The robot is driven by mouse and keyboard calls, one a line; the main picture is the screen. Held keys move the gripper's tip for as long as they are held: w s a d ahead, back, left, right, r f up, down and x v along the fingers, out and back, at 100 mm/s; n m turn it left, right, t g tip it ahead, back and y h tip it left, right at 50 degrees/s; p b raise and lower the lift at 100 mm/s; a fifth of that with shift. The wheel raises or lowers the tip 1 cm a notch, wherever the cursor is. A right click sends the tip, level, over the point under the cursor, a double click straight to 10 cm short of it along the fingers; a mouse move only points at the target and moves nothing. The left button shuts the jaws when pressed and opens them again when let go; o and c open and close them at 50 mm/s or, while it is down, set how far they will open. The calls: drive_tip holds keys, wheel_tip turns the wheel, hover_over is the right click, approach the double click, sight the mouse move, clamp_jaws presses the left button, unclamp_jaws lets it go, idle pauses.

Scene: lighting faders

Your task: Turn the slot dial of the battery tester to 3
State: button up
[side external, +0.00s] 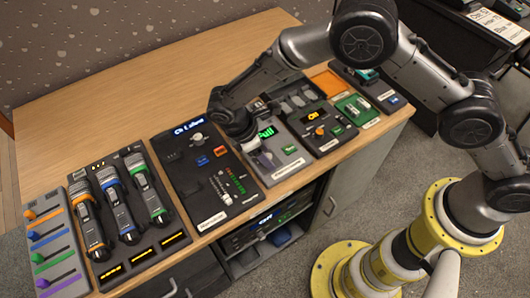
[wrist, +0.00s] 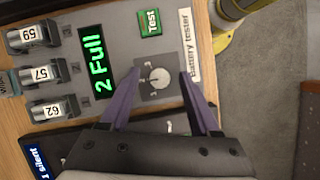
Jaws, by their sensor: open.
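The battery tester is a grey panel (wrist: 178,48) in the wrist view; it also shows in the side view (side external: 279,172), partly behind my gripper. Its slot dial (wrist: 159,78) is a small pale round knob with small marks around it, too small to read surely. The green display (wrist: 98,62) reads "2 Full". A green Test button (wrist: 149,22) sits beside the dial. My gripper (wrist: 160,73) is open, its purple fingers on either side of the dial. I cannot tell whether they touch it. In the side view my gripper (side external: 262,158) is over the tester.
Batteries marked 59 (wrist: 32,36), 57 (wrist: 40,73) and 62 (wrist: 52,108) stand beside the display. A dark panel with a blue display (side external: 187,125) lies left of the tester, and a panel with an orange display (side external: 315,116) lies right. The back of the wooden tabletop (side external: 130,95) is clear.

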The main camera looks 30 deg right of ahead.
clamp_jaws()
idle(0.3)
idle(0.3)
drive_tip(key=m, duration=0.2)
drive_tip(key=m+g, duration=0.1)
drive_tip(key=m, duration=0.1)
drive_tip(key=m+y, duration=0.1)
drive_tip(key=shift+w+r+m+g, duration=0.1)
drive_tip(key=shift+w+m+g, duration=0.15)
drive_tip(key=shift+m+g, duration=0.15)
drive_tip(key=m+y, duration=0.1)
drive_tip(key=m, duration=0.2)
drive_tip(key=m+g+y, duration=0.1)
drive_tip(key=m, duration=0.2)
drive_tip(key=shift+d, duration=0.2)
unclamp_jaws()
